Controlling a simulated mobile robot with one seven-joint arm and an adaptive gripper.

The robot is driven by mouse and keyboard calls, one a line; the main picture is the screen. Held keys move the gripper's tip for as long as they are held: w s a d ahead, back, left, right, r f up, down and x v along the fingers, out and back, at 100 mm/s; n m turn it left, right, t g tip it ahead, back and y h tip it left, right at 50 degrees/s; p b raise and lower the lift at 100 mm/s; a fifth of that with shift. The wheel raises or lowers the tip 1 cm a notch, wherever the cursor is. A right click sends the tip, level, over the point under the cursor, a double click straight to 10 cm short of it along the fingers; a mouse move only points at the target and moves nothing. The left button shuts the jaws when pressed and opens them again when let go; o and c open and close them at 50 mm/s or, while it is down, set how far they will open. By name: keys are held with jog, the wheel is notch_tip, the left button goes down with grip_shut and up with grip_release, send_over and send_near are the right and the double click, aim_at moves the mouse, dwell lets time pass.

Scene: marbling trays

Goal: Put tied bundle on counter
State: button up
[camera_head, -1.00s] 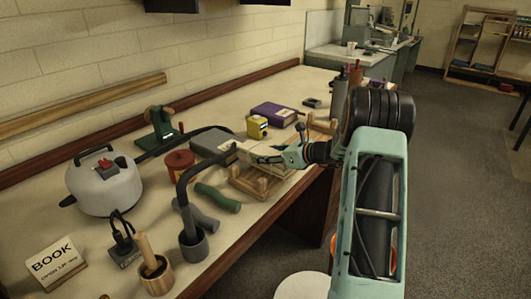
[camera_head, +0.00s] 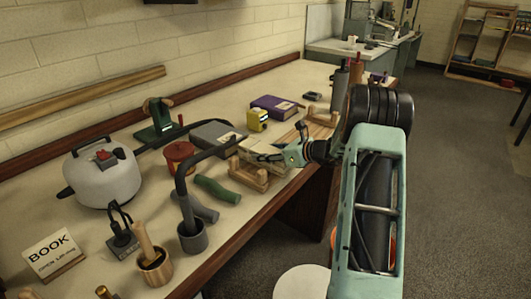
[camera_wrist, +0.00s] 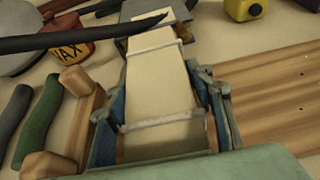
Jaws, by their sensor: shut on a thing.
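The tied bundle (camera_head: 262,152) is a pale, flat stack bound with light cords. It also shows in the wrist view (camera_wrist: 158,90), stretching away from me between my fingers. My gripper (camera_head: 288,157) is shut on its near end; the two blue-grey fingers (camera_wrist: 160,120) lie along its sides. The bundle is over the wooden rack (camera_head: 248,178) on the counter (camera_head: 225,222). I cannot tell whether its underside touches anything. A dark curved bar crosses the far end of the bundle in the wrist view.
Close by are a red wax tin (camera_head: 180,158), a grey box (camera_head: 215,135), a yellow block (camera_head: 257,120), a purple book (camera_head: 275,107) and a green roll (camera_head: 217,190). Bare counter shows near the front edge.

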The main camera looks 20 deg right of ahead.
jog(key=o, duration=1.7)
jog(key=shift+o, duration=0.3)
jog(key=shift+f, duration=0.1)
jog(key=shift+s+d, duration=0.1)
jog(key=shift+s, duration=0.05)
